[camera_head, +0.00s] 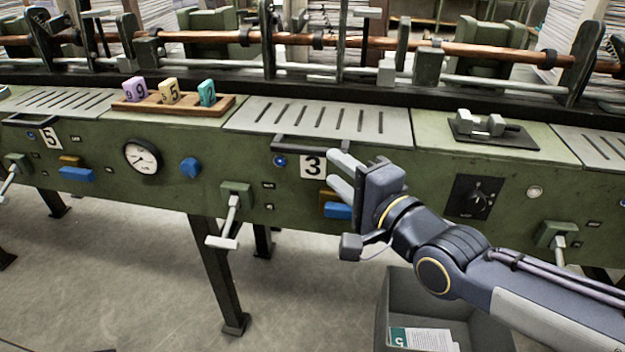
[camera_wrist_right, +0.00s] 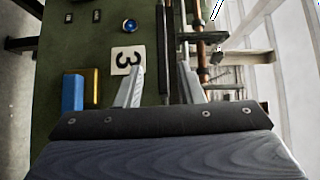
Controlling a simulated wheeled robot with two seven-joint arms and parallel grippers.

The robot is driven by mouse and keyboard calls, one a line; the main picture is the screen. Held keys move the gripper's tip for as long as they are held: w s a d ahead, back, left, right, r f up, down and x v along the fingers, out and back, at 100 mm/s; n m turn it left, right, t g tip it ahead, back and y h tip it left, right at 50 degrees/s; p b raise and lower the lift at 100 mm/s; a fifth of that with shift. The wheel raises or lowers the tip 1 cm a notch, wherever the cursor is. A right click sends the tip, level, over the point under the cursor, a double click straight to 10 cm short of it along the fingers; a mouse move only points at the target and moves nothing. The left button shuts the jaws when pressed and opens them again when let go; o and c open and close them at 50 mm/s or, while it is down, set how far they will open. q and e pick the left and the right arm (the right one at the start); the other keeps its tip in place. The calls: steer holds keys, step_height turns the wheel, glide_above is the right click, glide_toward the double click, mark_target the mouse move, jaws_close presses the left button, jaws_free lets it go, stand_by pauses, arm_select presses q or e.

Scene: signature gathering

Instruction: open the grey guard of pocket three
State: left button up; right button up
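The grey guard of pocket three (camera_head: 305,116) is a slotted plate lying flat and closed on the green machine's top. A dark bar handle (camera_head: 308,144) runs along its front edge, above the "3" label (camera_head: 313,166). My right gripper (camera_head: 338,170) is open and empty at the right end of this handle. In the right wrist view, the dark bar (camera_wrist_right: 162,45) lies between the lines of the two spread fingers (camera_wrist_right: 161,70). I cannot tell whether the fingertips reach around it. The "3" label also shows there (camera_wrist_right: 127,60). My left gripper is out of view.
A wooden rack (camera_head: 172,104) with numbered blocks stands left of the guard. A small grey clamp device (camera_head: 485,125) sits on the right. A lever (camera_head: 232,212) juts from the machine front. A grey bin (camera_head: 398,300) with papers is below my right arm.

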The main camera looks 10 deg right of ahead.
mark_target(311, 153)
steer(key=x, duration=0.8)
steer(key=shift+a+r, duration=0.2)
steer(key=shift+a, duration=0.15)
steer(key=shift+c, duration=0.2)
jaws_close()
